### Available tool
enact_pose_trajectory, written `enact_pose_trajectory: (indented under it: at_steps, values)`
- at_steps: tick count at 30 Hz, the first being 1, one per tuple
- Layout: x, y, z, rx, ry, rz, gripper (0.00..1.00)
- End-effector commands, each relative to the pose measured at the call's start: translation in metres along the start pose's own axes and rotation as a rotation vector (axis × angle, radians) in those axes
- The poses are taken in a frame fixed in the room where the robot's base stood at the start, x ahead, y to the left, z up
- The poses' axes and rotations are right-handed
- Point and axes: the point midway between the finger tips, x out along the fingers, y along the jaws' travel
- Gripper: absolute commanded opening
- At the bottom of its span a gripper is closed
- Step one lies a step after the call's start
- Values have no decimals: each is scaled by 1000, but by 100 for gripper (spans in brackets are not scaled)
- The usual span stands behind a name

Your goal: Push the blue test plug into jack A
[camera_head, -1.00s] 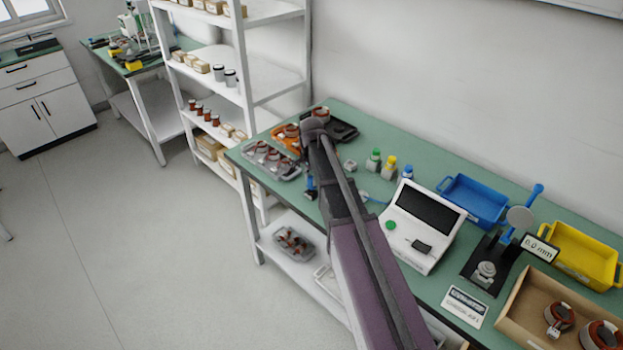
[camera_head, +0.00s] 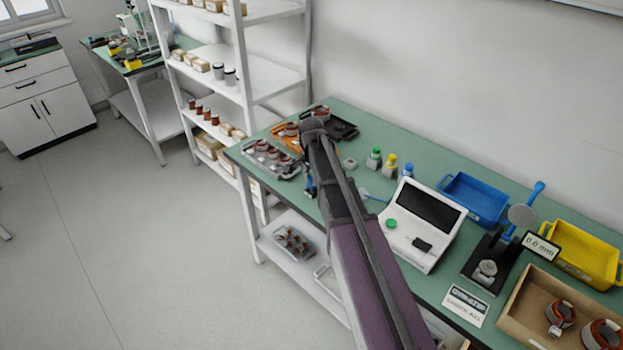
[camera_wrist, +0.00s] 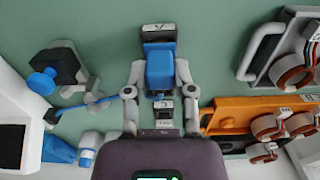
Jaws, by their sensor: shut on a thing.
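In the wrist view my gripper (camera_wrist: 160,80) is shut on a blue block-shaped body, the blue test plug (camera_wrist: 160,70), between its two fingers. Just beyond the fingertips is a dark-topped piece with a pale label (camera_wrist: 157,29); I cannot tell whether it is part of the plug. A thin blue cable (camera_wrist: 90,107) runs from the white tester (camera_wrist: 15,105) toward the left finger.
Left of the gripper in the wrist view is a black block with a blue knob (camera_wrist: 43,82). On the right are an orange tray (camera_wrist: 228,117) with copper-wound stators and a grey tray (camera_wrist: 252,65). Small capped bottles (camera_head: 390,167) stand behind the tester in the head view.

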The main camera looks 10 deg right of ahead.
Motion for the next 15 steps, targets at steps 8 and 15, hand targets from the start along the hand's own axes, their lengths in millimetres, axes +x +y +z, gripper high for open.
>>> enact_pose_trajectory:
  at_steps: [8, 15]
  values:
    - [4, 0, 0, 0, 0, 0, 0]
    - [7, 0, 0, 0, 0, 0, 0]
